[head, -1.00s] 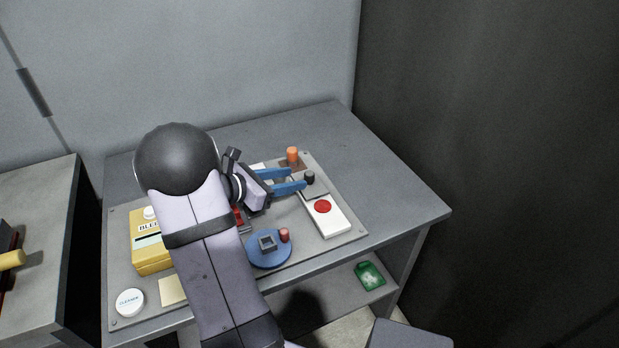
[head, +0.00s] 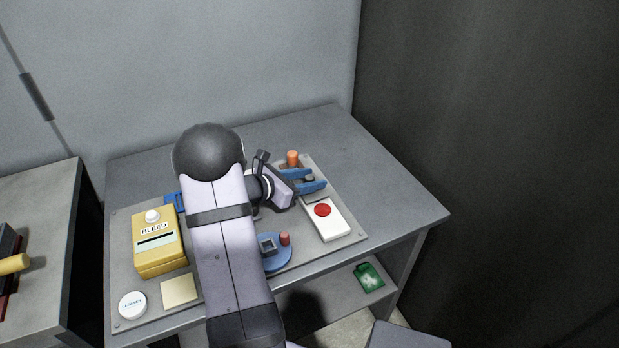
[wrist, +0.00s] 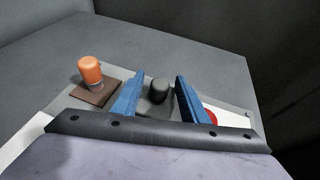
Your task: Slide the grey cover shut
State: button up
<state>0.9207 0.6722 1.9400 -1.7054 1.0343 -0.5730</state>
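The grey cover shows in the wrist view as a grey plate (wrist: 150,110) with a dark upright knob (wrist: 158,92) on it. My gripper (wrist: 161,79) has its two blue fingers apart, one on each side of the knob. Gaps show between the knob and the fingers, so the knob is not clamped. In the head view my gripper (head: 317,180) reaches over the right part of the panel, with the knob (head: 309,178) between its fingers. There my fingers and wrist hide most of the cover.
An orange knob (head: 292,158) on a brown base stands just behind the fingers. A white box with a red button (head: 323,210) is just in front. The table's right side is clear.

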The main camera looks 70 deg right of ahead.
aim_at(318, 200)
jog(key=shift+c, duration=0.6)
grip_shut()
jog(key=shift+s+a+b, duration=1.05)
jog(key=shift+s+a, duration=0.9)
jog(key=shift+s, duration=0.05)
jog(key=shift+o, duration=0.6)
grip_release()
jog(key=v, duration=0.6)
jog(key=shift+w+a+r+b, duration=0.1)
jog(key=shift+w+a+b, duration=0.2)
jog(key=shift+b, duration=0.1)
jog(key=shift+a+r, duration=0.1)
jog(key=shift+a, duration=0.15)
